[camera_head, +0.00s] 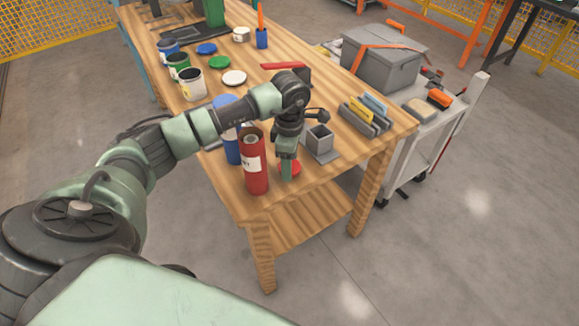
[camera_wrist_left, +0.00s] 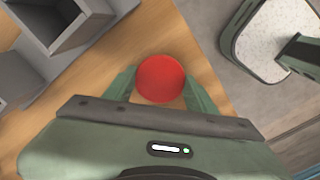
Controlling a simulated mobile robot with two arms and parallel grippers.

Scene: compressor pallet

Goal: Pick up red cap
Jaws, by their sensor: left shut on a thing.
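The red cap (camera_wrist_left: 160,79) is round and sits between the two fingers of my left gripper (camera_wrist_left: 160,94) in the left wrist view. The gripper is shut on it. In the head view the red cap (camera_head: 292,168) shows low at the front of the wooden table, beside the fingertips of my left gripper (camera_head: 287,172), which points down. I cannot tell whether the cap still touches the tabletop. My right gripper is not in either view.
A red cylinder (camera_head: 254,165) stands just left of the gripper, with a blue one (camera_head: 232,150) behind it. A grey square holder (camera_head: 320,142) stands close on the right. Paint cans and lids stand farther back. The table's front edge (camera_head: 310,188) is near.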

